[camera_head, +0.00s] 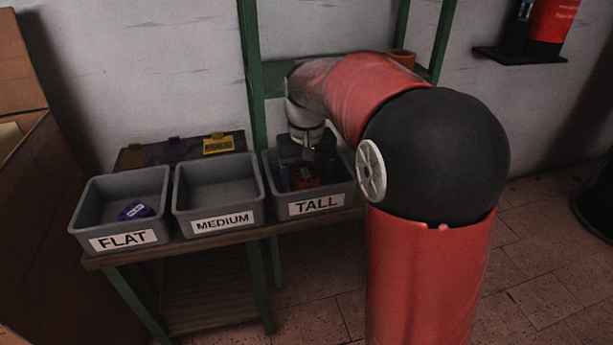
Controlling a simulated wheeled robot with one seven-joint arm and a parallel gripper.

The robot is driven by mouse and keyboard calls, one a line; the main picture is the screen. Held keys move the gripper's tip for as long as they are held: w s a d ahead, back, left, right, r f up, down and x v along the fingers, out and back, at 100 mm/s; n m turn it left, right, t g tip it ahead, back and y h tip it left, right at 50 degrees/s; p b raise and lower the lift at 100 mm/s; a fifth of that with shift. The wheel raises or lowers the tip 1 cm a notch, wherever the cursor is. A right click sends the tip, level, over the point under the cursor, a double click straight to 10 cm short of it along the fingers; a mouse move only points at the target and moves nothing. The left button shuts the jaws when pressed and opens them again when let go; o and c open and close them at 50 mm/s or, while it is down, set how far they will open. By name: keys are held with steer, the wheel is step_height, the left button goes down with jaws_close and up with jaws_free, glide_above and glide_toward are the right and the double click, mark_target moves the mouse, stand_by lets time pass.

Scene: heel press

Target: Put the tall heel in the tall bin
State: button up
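The tall bin (340,196) is a grey open box with a TALL label, at the right end of the bench. My arm reaches down into it from above. My gripper (297,173) is dark and points down inside the bin. An orange-red piece (305,178), which looks like the tall heel, is low inside the bin at my gripper's fingers. The bin's front wall hides the lower part of the piece and the fingertips. I cannot tell whether the fingers grip it or stand apart from it.
The medium bin (181,212) is empty beside the tall bin. The flat bin (83,226) at the left holds a purple piece (136,211). Yellow (218,144) and purple items lie behind the bins. A green post (250,60) rises close to my arm. A cardboard box stands at far left.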

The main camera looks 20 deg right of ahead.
mark_target(306, 175)
step_height(306, 175, up, 11)
steer(key=p, duration=0.3)
steer(key=s+f+t, duration=0.2)
steer(key=s+f, duration=0.1)
steer(key=s, duration=0.8)
steer(key=s+f+t, duration=0.3)
steer(key=s, duration=0.8)
steer(key=shift+s+t, duration=0.25)
steer(key=shift+t, duration=0.05)
step_height(306, 175, up, 7)
steer(key=p, duration=0.7)
